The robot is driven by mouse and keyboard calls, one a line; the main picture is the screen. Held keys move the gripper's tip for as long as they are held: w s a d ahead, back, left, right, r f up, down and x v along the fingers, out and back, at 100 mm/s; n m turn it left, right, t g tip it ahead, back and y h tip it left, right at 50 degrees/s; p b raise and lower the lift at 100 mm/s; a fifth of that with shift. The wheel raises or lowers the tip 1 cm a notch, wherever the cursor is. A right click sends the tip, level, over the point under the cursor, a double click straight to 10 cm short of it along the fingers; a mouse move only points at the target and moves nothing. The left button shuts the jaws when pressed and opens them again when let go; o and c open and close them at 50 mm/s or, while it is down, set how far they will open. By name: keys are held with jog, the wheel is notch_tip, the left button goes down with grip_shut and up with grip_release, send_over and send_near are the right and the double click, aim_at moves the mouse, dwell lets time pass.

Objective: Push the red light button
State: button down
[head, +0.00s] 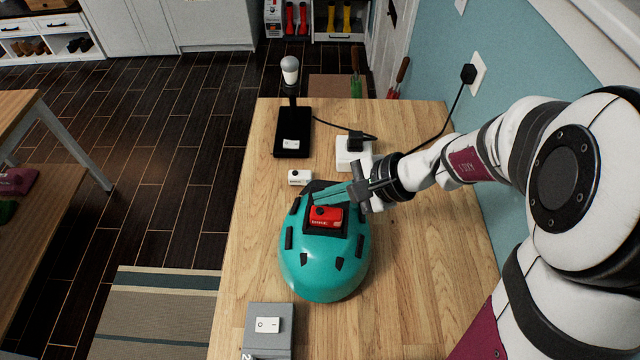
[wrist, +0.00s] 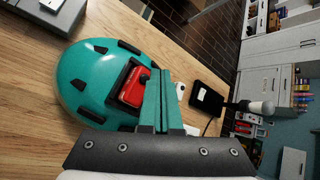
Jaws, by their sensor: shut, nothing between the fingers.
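The red light (head: 325,217) sits in a dark recess on top of a teal helmet (head: 318,268) on the wooden table. A dark round button shows on its upper left part. It also shows in the wrist view as a red block (wrist: 133,88) on the helmet (wrist: 88,80). My gripper (head: 316,197) has teal fingers, shut and empty, with the tips over the far edge of the red light, close to the dark button. In the wrist view the fingers (wrist: 158,75) partly cover the light's right side. I cannot tell whether the tips touch it.
A black lamp base (head: 293,132) with a white bulb stands behind. A small white device (head: 299,177) and a white socket block (head: 352,152) lie beyond the helmet. A grey switch box (head: 268,325) is at the front left. The table's right side (head: 420,250) is clear.

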aim_at(327, 212)
dwell(0.4)
jog(key=shift+f, duration=0.45)
jog(key=shift+f, duration=0.45)
dwell(0.4)
jog(key=shift+r, duration=0.95)
notch_tip(327, 212, up, 6)
